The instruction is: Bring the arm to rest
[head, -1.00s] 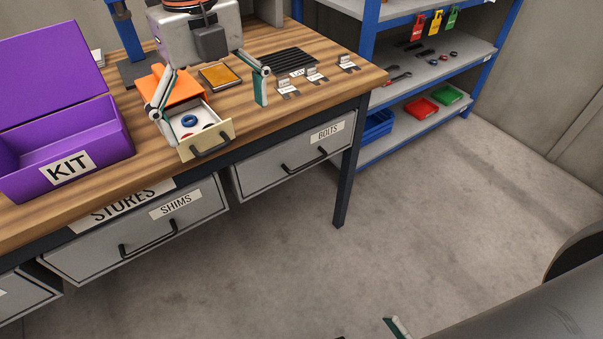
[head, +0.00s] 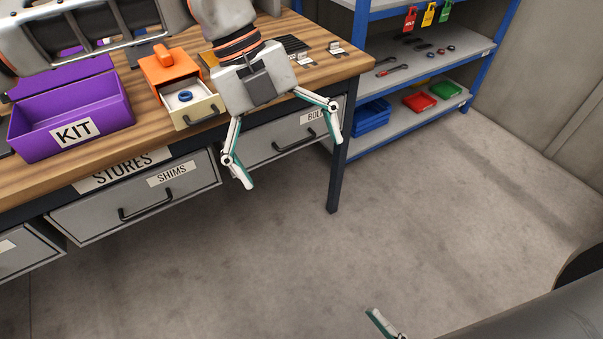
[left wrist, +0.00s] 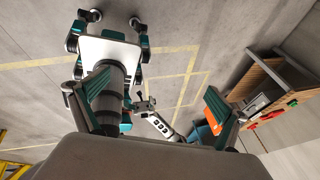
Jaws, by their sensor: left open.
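My left gripper (head: 291,160) is open and empty. It hangs in front of the bench's front edge, its fingers spread wide before the BOLTS drawer (head: 262,150). In the left wrist view its two fingers (left wrist: 157,98) are apart with nothing between them, and my own body shows beyond. Of my right gripper (head: 382,325), only a finger shows at the bottom edge of the head view; the rest is out of frame.
The wooden bench (head: 150,140) holds a purple KIT box (head: 105,112) and an orange box (head: 168,65) with its small drawer (head: 197,113) pulled out, a blue ring inside. A blue shelf unit (head: 352,95) stands right of the bench. The floor (head: 450,210) in front is clear.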

